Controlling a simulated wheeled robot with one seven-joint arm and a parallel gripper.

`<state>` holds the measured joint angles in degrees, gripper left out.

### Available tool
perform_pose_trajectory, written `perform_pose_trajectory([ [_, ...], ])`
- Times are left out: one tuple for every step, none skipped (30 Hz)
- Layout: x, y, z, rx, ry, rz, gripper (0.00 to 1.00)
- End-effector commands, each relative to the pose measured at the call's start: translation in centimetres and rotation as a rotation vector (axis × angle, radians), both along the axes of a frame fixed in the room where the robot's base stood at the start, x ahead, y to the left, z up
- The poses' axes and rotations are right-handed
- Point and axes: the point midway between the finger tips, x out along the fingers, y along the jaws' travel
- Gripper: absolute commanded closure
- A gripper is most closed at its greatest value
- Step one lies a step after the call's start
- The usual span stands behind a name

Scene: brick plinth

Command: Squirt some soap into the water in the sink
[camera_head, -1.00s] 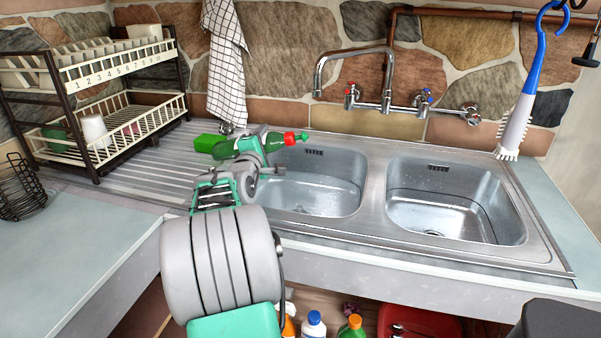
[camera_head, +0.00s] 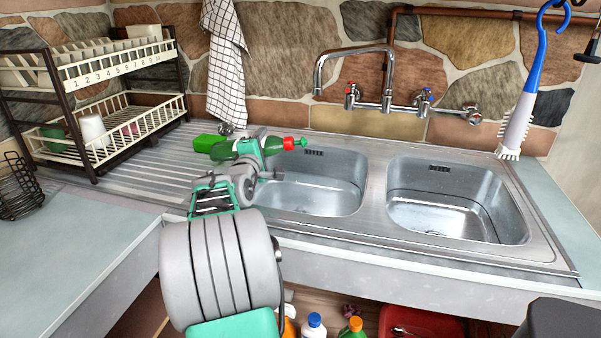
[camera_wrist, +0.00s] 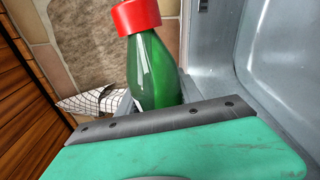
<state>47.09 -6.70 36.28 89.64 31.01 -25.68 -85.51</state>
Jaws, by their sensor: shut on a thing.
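A green soap bottle with a red cap (camera_head: 272,145) lies nearly level, its green nozzle pointing right over the left edge of the left sink basin (camera_head: 318,188). My gripper (camera_head: 250,150) is shut on the bottle. In the wrist view the green bottle (camera_wrist: 155,72) and its red cap show beyond the edge of my gripper, which hides the lower part of the bottle. The left basin appears to hold clear water. No soap stream is visible.
A right basin (camera_head: 455,205) lies beside it, with the tap (camera_head: 386,85) behind. A dish rack (camera_head: 100,90) stands left, a checked towel (camera_head: 226,70) hangs behind, and a brush (camera_head: 520,115) hangs right.

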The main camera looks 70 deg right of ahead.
Motion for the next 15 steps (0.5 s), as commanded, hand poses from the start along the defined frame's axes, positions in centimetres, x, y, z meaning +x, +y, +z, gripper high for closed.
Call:
perform_pose_trajectory([
  [0.04,0.00,0.15,-0.004,-0.006,0.000,1.00],
  [0.05,0.00,0.11,-0.003,-0.007,0.000,1.00],
  [0.06,0.01,0.06,-0.003,-0.010,0.000,1.00],
  [0.08,0.01,0.03,-0.002,-0.012,0.000,1.00],
  [0.08,0.01,0.00,-0.001,-0.014,0.000,1.00],
  [0.09,0.01,-0.05,-0.001,-0.017,0.000,1.00],
  [0.11,0.02,-0.08,0.000,-0.019,0.000,1.00],
  [0.12,0.02,-0.11,0.000,-0.021,0.000,1.00],
  [0.13,0.02,-0.11,0.001,-0.023,0.000,1.00],
  [0.12,0.02,-0.06,0.001,-0.024,0.000,1.00],
  [0.12,0.02,-0.04,0.002,-0.026,0.000,1.00],
  [0.13,0.02,-0.02,0.002,-0.028,0.000,1.00],
  [0.13,0.02,-0.02,0.003,-0.030,0.000,1.00],
  [0.13,0.02,-0.02,0.003,-0.032,0.000,1.00],
  [0.13,0.03,-0.03,0.004,-0.034,0.000,1.00],
])
